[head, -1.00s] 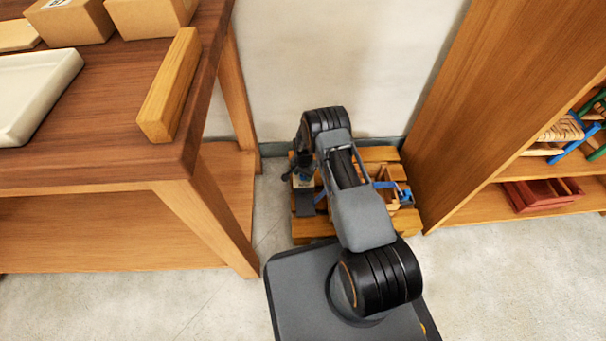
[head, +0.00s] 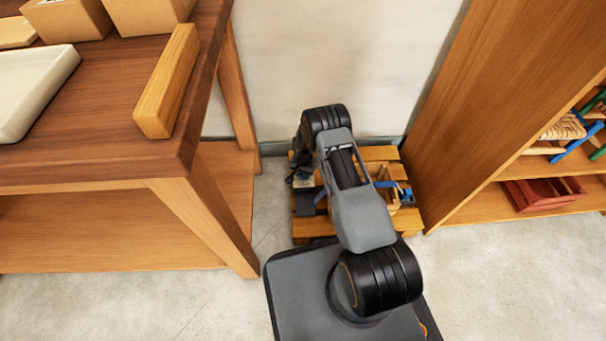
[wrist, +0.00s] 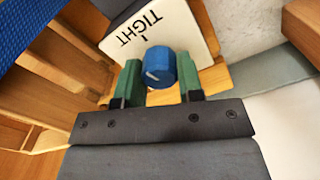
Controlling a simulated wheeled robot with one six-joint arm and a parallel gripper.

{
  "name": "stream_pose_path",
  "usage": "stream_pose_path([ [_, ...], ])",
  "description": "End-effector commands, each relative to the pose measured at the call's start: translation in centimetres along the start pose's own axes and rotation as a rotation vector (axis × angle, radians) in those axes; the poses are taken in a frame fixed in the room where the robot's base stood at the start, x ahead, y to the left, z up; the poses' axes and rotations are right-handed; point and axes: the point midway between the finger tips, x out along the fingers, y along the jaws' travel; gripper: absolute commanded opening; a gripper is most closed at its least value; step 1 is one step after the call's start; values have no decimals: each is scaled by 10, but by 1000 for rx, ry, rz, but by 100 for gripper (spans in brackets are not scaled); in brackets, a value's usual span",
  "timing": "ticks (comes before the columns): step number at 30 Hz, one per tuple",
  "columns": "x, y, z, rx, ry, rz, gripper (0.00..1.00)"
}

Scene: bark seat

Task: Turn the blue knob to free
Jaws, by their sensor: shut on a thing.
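The blue knob (wrist: 160,66) is in the wrist view, with a pale mark on its face. It sits at the edge of a white plate (wrist: 187,32) that bears the word TIGHT, upside down in this view, and a short dark tick. My gripper (wrist: 160,82) is shut on the knob, one green finger on each side. The pale mark does not point at the word TIGHT. No word "free" shows in this view. In the head view my arm hides the knob, and the gripper's fingers do not show there.
A slatted wooden pallet (head: 310,228) stands on the floor by the wall, with a small wooden crate (head: 387,196) on it. A wooden table (head: 120,160) is at the left. A wooden shelf unit (head: 480,100) with a red crate (head: 541,193) stands at the right.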

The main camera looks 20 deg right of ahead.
Motion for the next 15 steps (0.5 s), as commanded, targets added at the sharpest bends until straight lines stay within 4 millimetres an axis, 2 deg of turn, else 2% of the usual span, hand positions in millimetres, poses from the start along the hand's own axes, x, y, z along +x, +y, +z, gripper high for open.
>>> stream_pose_path([
  [15,1,-1,0,-488,0,0,11],
])
